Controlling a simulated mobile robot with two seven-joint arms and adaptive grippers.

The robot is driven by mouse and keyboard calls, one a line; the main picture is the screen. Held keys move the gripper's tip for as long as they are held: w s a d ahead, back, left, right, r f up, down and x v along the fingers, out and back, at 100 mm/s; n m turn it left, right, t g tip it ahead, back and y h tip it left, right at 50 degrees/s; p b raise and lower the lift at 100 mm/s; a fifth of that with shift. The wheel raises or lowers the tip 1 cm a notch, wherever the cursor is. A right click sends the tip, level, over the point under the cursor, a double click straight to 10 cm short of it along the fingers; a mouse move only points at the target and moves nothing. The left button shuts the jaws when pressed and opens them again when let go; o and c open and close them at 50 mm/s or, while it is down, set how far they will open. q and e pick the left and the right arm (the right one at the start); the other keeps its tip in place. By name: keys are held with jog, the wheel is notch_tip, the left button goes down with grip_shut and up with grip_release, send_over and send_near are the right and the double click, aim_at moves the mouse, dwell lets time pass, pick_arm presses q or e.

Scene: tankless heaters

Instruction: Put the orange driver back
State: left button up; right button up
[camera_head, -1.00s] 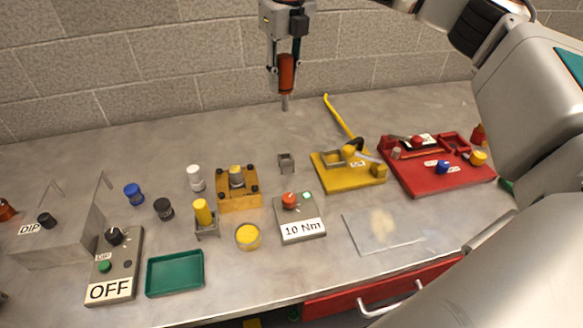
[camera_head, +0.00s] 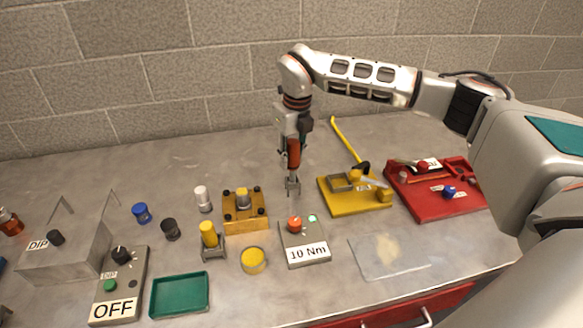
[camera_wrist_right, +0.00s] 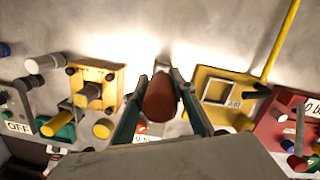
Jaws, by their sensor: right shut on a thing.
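The orange driver (camera_head: 294,158) is upright in my right gripper (camera_head: 293,146), which is shut around its orange handle. Its lower end points down at the small grey holder (camera_head: 293,187) on the bench and overlaps it in the head view. I cannot tell whether the tip is inside the holder or just above it. My left gripper is not in view.
A grey 10 Nm box (camera_head: 306,251) stands in front of the holder. A wooden block fixture (camera_head: 245,222) is to the left, a yellow fixture (camera_head: 350,208) with a long lever to the right. A red tray (camera_head: 450,211) lies farther right. Bare bench lies behind.

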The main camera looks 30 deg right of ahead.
aim_at(292, 169)
notch_tip(292, 169, down, 3)
jog(key=shift+f, duration=0.5)
jog(key=shift+f, duration=0.1)
jog(key=o, duration=1.1)
jog(key=shift+f, duration=0.15)
